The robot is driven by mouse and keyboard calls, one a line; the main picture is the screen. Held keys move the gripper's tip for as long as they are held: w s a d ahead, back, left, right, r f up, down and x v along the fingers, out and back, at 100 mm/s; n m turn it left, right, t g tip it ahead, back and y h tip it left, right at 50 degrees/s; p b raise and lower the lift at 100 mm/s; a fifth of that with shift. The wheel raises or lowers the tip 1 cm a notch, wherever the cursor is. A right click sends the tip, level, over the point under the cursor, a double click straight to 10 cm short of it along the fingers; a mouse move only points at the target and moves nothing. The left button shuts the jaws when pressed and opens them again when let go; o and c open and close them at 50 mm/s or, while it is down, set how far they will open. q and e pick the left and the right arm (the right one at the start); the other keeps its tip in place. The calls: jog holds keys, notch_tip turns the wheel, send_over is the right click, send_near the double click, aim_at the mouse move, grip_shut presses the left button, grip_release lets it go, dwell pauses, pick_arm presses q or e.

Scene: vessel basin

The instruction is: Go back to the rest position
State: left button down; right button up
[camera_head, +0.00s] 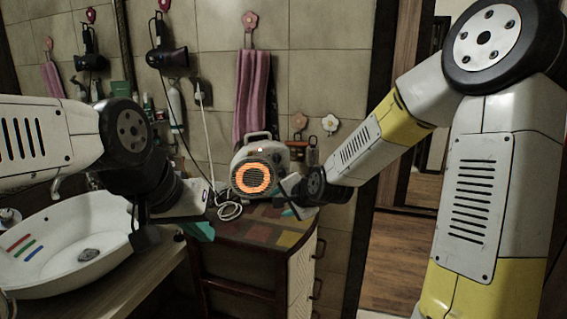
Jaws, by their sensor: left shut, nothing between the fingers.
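My left arm comes in from the left, and its dark left gripper (147,236) hangs over the right rim of the white basin (60,275). It is shut and appears empty. My right arm, white and yellow, reaches in from the right. Its right gripper (296,197) is at the right end of the small cabinet top, just right of the heater; its fingers are small and dark, and I cannot tell whether they are open or whether they touch anything.
A white heater (257,148) with a glowing orange grille stands on the cabinet (262,230). A white cable (229,210) lies coiled before it. Red, green and blue strips (28,249) lie in the basin. A pink towel (251,95) hangs behind. Open wooden floor (400,255) shows at right.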

jog(key=s+d+r+n+g+h, duration=0.1)
jog(key=s+d+r+n, duration=0.2)
jog(key=s, duration=0.6)
jog(key=s+d+r+n+g+h, duration=0.1)
jog(key=s+d+r+n, duration=0.2)
jog(key=s+d, duration=0.3)
jog(key=s+d+r+n+g+h, duration=0.1)
jog(key=s+d+r+n, duration=0.2)
jog(key=s, duration=0.9)
jog(key=d, duration=0.2)
jog(key=shift+d+r+n, duration=0.3)
